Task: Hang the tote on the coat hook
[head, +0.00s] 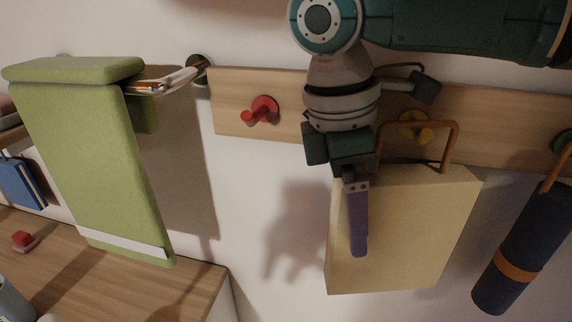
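The tote (405,235) is a boxy cream bag with a brown handle (456,145), upright against the wall below the wooden hook rail. The yellow coat hook (412,127) shows inside the handle's loop; I cannot tell whether the handle rests on it. My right gripper (357,250) points down in front of the tote's left part, its purple finger overlapping the cream face. Only one finger shows clearly, so its opening and any contact with the tote are unclear. My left gripper is out of view.
The wooden rail (233,105) also carries a red hook (262,110), left of my arm. A dark blue roll with an orange band (506,270) hangs at the right.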

